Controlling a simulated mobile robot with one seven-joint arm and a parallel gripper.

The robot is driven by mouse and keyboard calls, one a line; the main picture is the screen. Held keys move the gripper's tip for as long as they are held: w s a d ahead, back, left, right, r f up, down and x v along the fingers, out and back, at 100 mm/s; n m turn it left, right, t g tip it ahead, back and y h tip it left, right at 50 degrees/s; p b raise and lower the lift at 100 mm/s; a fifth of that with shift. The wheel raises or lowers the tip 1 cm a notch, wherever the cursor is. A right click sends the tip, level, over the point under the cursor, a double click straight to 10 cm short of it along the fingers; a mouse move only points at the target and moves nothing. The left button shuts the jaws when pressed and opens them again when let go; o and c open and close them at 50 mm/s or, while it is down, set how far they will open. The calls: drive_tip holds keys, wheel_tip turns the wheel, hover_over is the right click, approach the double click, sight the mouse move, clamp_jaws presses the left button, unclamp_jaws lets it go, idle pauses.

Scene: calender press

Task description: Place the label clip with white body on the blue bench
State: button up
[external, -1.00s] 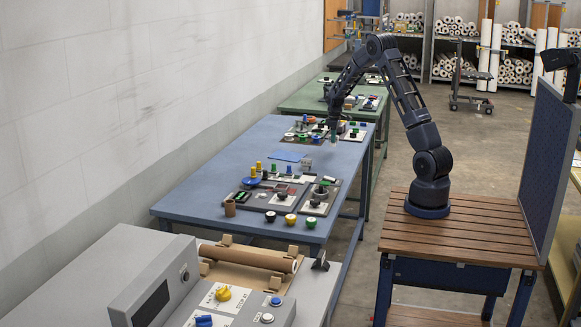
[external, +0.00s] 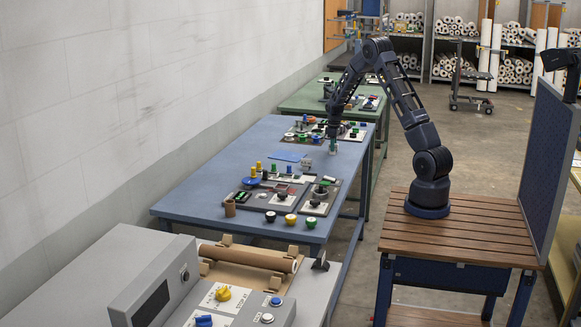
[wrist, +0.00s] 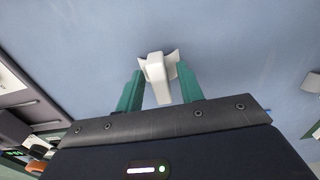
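The label clip with white body (wrist: 156,67) shows in the wrist view between the two green fingers of my gripper (wrist: 160,80). The clip is a tiny pale spot there, mostly hidden by the fingers. I cannot tell whether it touches the bench top.
Boards with several small parts stand nearer (external: 321,198) and farther. A green table (external: 305,98) is beyond. The bench's left side is bare.

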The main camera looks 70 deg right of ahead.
wheel_tip(320, 180, up, 12)
drive_tip(key=s+a+r+t, duration=0.1)
drive_tip(key=s+a+r, duration=0.1)
drive_tip(key=a+r, duration=0.55)
drive_tip(key=s+a+r, duration=0.1)
drive_tip(key=a+r, duration=0.4)
drive_tip(key=a, duration=0.6)
drive_tip(key=s+a+r+t, duration=0.1)
drive_tip(key=s+a+r, duration=0.1)
drive_tip(key=a+r, duration=0.55)
drive_tip(key=s+a+t, duration=0.2)
drive_tip(key=s+a, duration=2)
drive_tip(key=a, duration=0.1)
drive_tip(key=shift+s+f+t, duration=0.2)
drive_tip(key=shift+s+t, duration=0.1)
drive_tip(key=shift+s, duration=0.05)
